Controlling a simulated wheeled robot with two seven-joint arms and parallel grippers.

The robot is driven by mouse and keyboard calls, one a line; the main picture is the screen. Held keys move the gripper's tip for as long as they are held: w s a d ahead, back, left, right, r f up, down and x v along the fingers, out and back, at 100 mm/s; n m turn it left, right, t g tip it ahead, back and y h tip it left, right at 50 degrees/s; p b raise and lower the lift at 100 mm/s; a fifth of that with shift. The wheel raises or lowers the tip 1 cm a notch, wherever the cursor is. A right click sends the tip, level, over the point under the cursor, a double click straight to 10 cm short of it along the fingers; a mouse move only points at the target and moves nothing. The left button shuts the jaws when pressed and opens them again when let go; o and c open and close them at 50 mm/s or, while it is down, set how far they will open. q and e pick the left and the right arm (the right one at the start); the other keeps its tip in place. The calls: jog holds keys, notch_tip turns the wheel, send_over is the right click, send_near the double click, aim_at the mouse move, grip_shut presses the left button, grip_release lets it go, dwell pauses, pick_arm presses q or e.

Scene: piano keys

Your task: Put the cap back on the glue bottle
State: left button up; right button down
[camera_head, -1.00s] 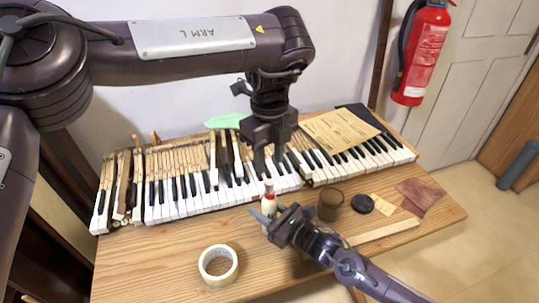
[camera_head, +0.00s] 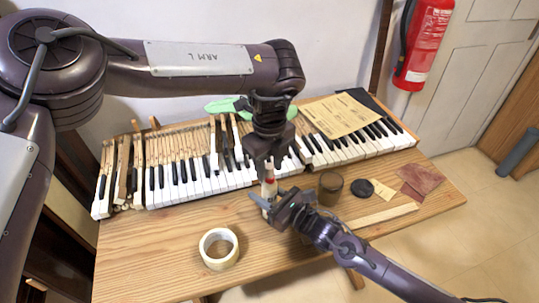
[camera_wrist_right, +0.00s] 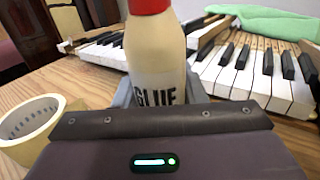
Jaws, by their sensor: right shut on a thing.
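The cream glue bottle (camera_head: 267,192), marked GLUE, stands upright near the front edge of the keys. It fills the middle of the right wrist view (camera_wrist_right: 160,58), with red at its top (camera_wrist_right: 148,5). My right gripper (camera_head: 268,200) is shut around the bottle's body. My left gripper (camera_head: 268,168) points straight down at the bottle's top, its fingertips just above or around the red part. I cannot tell whether the left fingers hold the cap; a separate cap is not visible, and the bottle's tip is hidden between the fingers.
A tape roll (camera_head: 219,249) lies at the front left. A brown jar (camera_head: 330,188), a black disc (camera_head: 362,188), a wooden strip (camera_head: 380,217) and sandpaper sheets (camera_head: 420,179) lie to the right. The piano keys (camera_head: 190,188) run behind. A green cloth (camera_head: 222,105) lies at the back.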

pick_arm(q)
jog(key=shift+f, duration=0.1)
grip_shut()
dwell(0.3)
jog(key=shift+o, duration=0.7)
grip_release()
notch_tip(320, 180, up, 12)
